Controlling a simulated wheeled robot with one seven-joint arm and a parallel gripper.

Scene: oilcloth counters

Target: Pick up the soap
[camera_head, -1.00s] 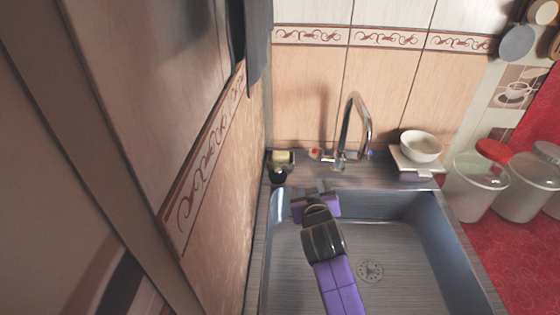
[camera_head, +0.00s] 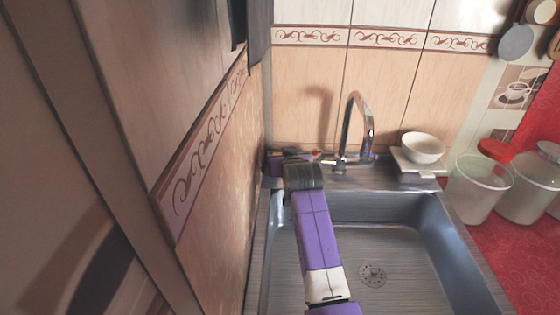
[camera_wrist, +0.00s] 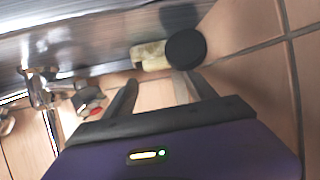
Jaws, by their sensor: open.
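A small cream-coloured piece (camera_wrist: 150,55) and a round black piece (camera_wrist: 186,50) sit together in the wrist view, just beyond my fingertips. I take this to be the soap; I cannot tell whether they are one thing or two. My gripper (camera_wrist: 162,79) is open, with its two dark fingers spread and nothing visible between them. The right finger's tip comes close to the black piece; contact cannot be told. In the head view my wrist is over the sink's back left corner and hides the soap.
The steel tap (camera_head: 362,130) stands right of my wrist, against the tiled wall (camera_head: 385,85). The sink (camera_head: 400,250) lies below my arm. A white bowl (camera_head: 422,147) and clear tubs (camera_head: 478,188) stand at the right. The left wall is close.

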